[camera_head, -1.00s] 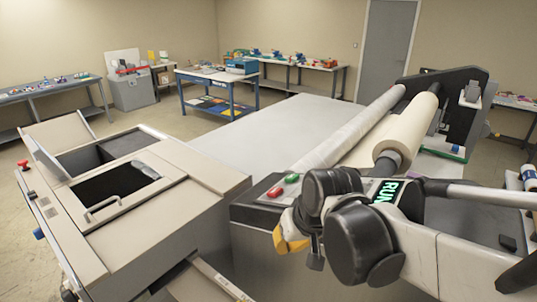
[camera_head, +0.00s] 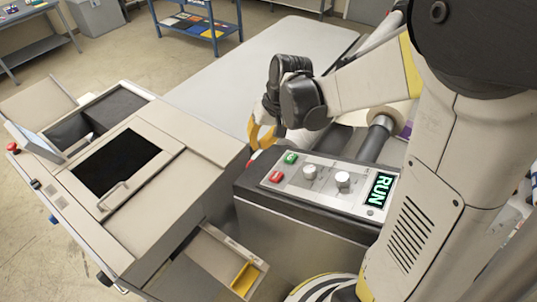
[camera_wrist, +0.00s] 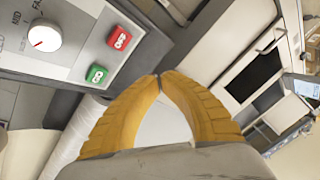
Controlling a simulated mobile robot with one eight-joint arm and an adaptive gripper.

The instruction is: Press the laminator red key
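The laminator's control panel (camera_head: 325,201) lies on top of a dark cabinet, with a red key (camera_head: 276,176) near its left end and a green key (camera_head: 290,158) just behind it. In the wrist view the red key (camera_wrist: 119,37) is up and left of my fingertips, and the green key (camera_wrist: 96,75) is left of them. My gripper (camera_head: 258,145) hangs beyond the panel's far left edge, apart from both keys. Its yellow fingers (camera_wrist: 158,76) meet at the tips with nothing between them. The red key is unobstructed in both views.
Two white knobs (camera_head: 343,180) and a lit RUN display (camera_head: 380,189) are on the panel. A beige machine (camera_head: 190,135) stands left, with an open drawer (camera_head: 235,268) holding something yellow. A roller (camera_head: 378,135) lies behind the panel. The pale laminator bed (camera_head: 240,75) is bare.

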